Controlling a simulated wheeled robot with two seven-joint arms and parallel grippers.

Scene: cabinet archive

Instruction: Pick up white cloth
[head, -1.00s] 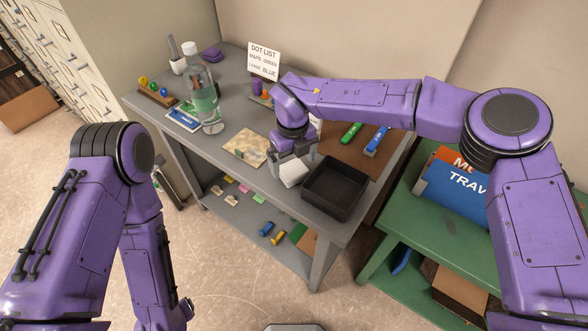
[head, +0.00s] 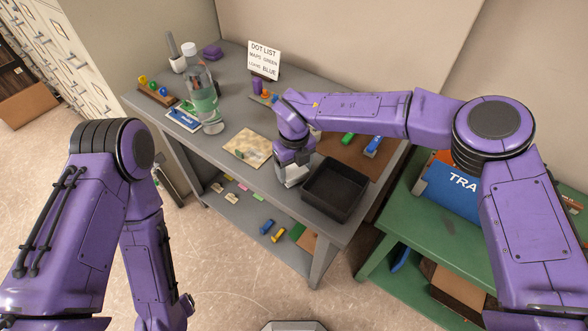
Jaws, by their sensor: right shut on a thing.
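The white cloth (head: 295,175) is at the front part of the grey table (head: 228,173), just left of the black tray (head: 334,189). My right gripper (head: 292,168) reaches over the table from the right and points down. It is shut on the cloth, and its wrist hides part of the cloth. I cannot tell whether the cloth still touches the table top. My left arm hangs down at the left, in front of the table, and its gripper is not in view.
A map sheet (head: 247,148) lies left of my right gripper. A dot list sign (head: 264,60) stands at the back. A green table (head: 425,238) is at the right.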

